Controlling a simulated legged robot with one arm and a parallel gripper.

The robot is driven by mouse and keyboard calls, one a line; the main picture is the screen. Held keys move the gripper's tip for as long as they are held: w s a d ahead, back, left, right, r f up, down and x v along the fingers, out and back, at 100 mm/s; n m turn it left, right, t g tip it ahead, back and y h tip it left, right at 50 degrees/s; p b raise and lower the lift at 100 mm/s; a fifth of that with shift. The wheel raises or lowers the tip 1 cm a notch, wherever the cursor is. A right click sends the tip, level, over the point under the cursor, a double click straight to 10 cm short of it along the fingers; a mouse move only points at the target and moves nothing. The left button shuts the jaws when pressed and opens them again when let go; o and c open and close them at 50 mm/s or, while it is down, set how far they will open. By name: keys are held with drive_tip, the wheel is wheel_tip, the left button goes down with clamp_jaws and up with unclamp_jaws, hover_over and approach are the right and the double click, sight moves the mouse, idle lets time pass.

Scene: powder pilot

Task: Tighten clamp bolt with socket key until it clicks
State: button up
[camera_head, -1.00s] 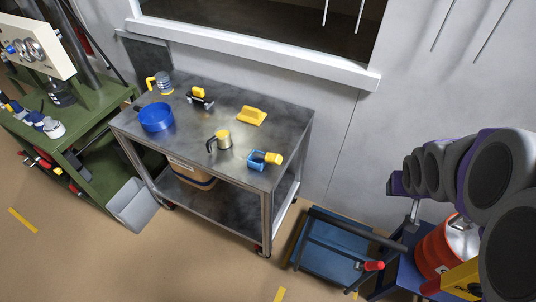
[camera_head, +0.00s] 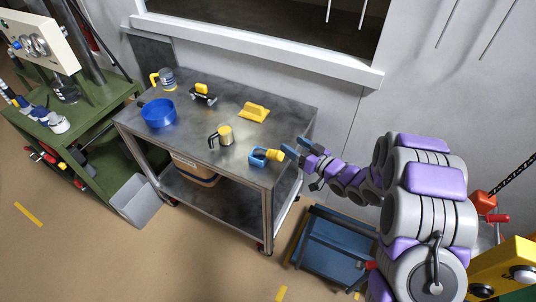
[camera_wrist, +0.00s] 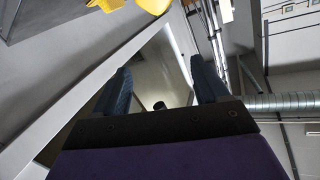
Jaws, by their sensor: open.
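My gripper (camera_head: 296,148) is over the right end of the steel cart (camera_head: 233,171) in the head view, just right of a small blue-and-yellow tool (camera_head: 259,158). In the wrist view my gripper (camera_wrist: 163,80) shows two dark blue fingers spread apart with nothing held between them. I cannot tell which item is the socket key; several yellow-handled things lie on the cart top. No clamp bolt can be made out. A cream panel with round fittings (camera_head: 33,45) stands on the green bench (camera_head: 98,108) at the left. Yellow parts (camera_wrist: 153,5) show at the wrist view's top edge.
A blue low trolley (camera_head: 333,255) stands right of the cart. A window ledge (camera_head: 260,48) runs behind.

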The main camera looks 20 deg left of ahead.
sight(282, 160)
drive_tip(key=shift+g+y, duration=0.4)
drive_tip(key=shift+y, duration=0.3)
drive_tip(key=a+f, duration=0.1)
drive_tip(key=f, duration=0.1)
drive_tip(key=a+f+b, duration=0.1)
drive_tip(key=f, duration=0.2)
drive_tip(key=s+a+f+b, duration=0.1)
drive_tip(key=a+f, duration=0.1)
drive_tip(key=f, duration=0.1)
drive_tip(key=shift+f, duration=0.15)
drive_tip(key=b+x, duration=0.1)
drive_tip(key=x, duration=0.3)
drive_tip(key=shift+a+f, duration=0.15)
drive_tip(key=shift+a, duration=0.15)
drive_tip(key=shift+w+a, duration=0.25)
drive_tip(key=shift+a, duration=0.2)
drive_tip(key=c, duration=1.2)
drive_tip(key=shift+r, duration=0.2)
drive_tip(key=shift+c, duration=0.2)
